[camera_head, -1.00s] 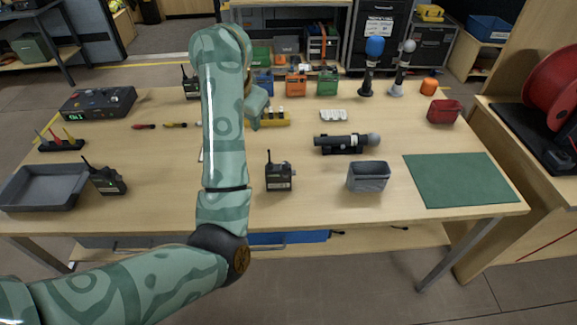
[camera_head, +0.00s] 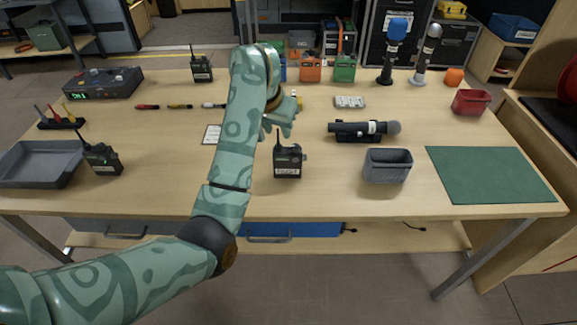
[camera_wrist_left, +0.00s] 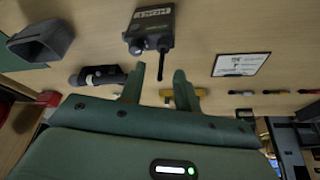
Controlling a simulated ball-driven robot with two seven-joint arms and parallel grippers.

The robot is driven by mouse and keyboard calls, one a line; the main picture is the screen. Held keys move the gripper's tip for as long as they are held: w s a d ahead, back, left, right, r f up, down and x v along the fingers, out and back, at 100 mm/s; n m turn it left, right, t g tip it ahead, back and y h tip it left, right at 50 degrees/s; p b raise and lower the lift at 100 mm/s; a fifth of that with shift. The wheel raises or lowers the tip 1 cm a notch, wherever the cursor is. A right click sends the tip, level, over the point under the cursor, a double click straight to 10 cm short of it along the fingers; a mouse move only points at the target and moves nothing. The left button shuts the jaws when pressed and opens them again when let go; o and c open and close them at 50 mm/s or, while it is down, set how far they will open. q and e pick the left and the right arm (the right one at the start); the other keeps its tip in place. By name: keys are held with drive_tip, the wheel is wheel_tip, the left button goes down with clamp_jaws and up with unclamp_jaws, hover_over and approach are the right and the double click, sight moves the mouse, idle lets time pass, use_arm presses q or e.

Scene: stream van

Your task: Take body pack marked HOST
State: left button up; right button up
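A dark body pack with a short antenna (camera_head: 288,162) stands near the table's front middle. In the left wrist view the same pack (camera_wrist_left: 150,28) shows at the top, its white label upside down and seeming to read HOST. My left gripper (camera_head: 285,118) is above and behind it, apart from it. In the left wrist view its two fingers (camera_wrist_left: 157,88) are spread with nothing between them. Another pack (camera_head: 102,159) stands at the left beside the grey tray, and one (camera_head: 201,68) at the back left; their labels are not readable. My right gripper is not in view.
A grey bin (camera_head: 388,166) stands right of the middle pack, with a microphone on a cradle (camera_head: 362,131) behind it. A green mat (camera_head: 490,174) lies bare at the right. A grey tray (camera_head: 38,163) sits at the left edge. A white card (camera_head: 212,134) lies left of my forearm.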

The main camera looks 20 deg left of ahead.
use_arm(q)
drive_tip(key=shift+x, duration=1.15)
drive_tip(key=shift+r, duration=0.15)
clamp_jaws()
